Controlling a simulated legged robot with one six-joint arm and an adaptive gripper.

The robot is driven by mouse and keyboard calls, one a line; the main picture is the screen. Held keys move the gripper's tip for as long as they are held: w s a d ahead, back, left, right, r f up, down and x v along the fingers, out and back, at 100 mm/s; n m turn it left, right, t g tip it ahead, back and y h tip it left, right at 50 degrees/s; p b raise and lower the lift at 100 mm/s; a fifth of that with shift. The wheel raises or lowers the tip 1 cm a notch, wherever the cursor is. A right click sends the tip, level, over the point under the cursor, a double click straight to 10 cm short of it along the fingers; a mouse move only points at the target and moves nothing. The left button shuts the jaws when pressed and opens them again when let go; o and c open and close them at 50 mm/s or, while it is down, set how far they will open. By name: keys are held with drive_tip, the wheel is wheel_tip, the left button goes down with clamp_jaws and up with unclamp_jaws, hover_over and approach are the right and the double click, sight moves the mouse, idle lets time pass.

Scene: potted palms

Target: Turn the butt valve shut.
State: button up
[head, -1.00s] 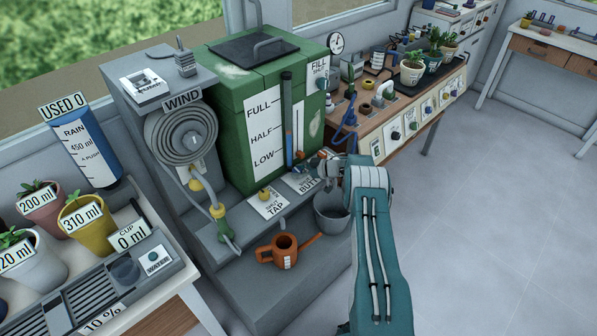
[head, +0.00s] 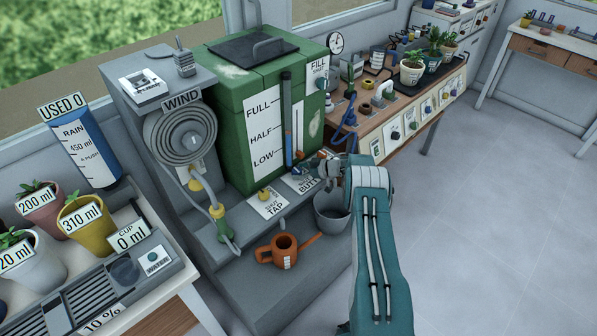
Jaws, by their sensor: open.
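The green water butt (head: 228,127) stands on a grey ledge, with a gauge marked FULL, HALF and LOW on its front. The BUTT label plate (head: 303,184) lies on the ledge at its lower right. The butt valve is near that plate, but my gripper and arm cover it and I cannot make out its handle. My gripper (head: 322,163) is at the butt's lower right corner, just above the plate. It is open; I cannot tell whether its fingers touch the valve.
The yellow tap (head: 264,194) sits by its TAP plate, left of the valve. A grey bucket (head: 331,215) hangs or stands below my gripper, and an orange watering can (head: 283,248) is on the lower step. A hose reel (head: 181,134) is at the left. The floor at right is clear.

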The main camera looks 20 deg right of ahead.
drive_tip(key=v, duration=1.1)
drive_tip(key=shift+s+d, duration=0.2)
drive_tip(key=shift+d, duration=0.1)
drive_tip(key=shift+r, duration=0.1)
drive_tip(key=a+m+t+h, duration=0.1)
drive_tip(key=w+a+r+m+t, duration=0.1)
drive_tip(key=a, duration=0.1)
drive_tip(key=a+m+t+h, duration=0.1)
drive_tip(key=shift+w+a+r+t+h, duration=0.2)
drive_tip(key=shift+a+t+h, duration=0.1)
drive_tip(key=shift+a+t, duration=0.1)
drive_tip(key=s+a+f+m+h, duration=0.2)
drive_tip(key=s+m+h, duration=0.2)
drive_tip(key=h, duration=0.1)
drive_tip(key=shift+t, duration=0.3)
drive_tip(key=x, duration=1.1)
drive_tip(key=shift+w+a+r, duration=0.1)
drive_tip(key=shift+r, duration=0.15)
